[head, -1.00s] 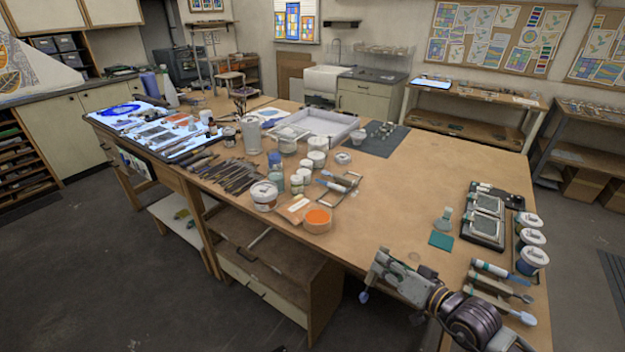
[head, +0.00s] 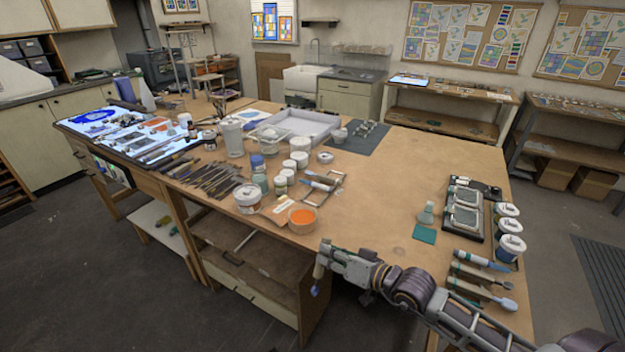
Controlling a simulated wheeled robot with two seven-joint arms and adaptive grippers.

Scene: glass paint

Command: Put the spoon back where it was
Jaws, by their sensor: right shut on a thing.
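My left gripper is not in view.
A bottle (head: 426,214), a teal square (head: 424,233), dark trays (head: 464,210) and lidded pots (head: 510,247) are at the right. The table's middle (head: 400,190) is clear.

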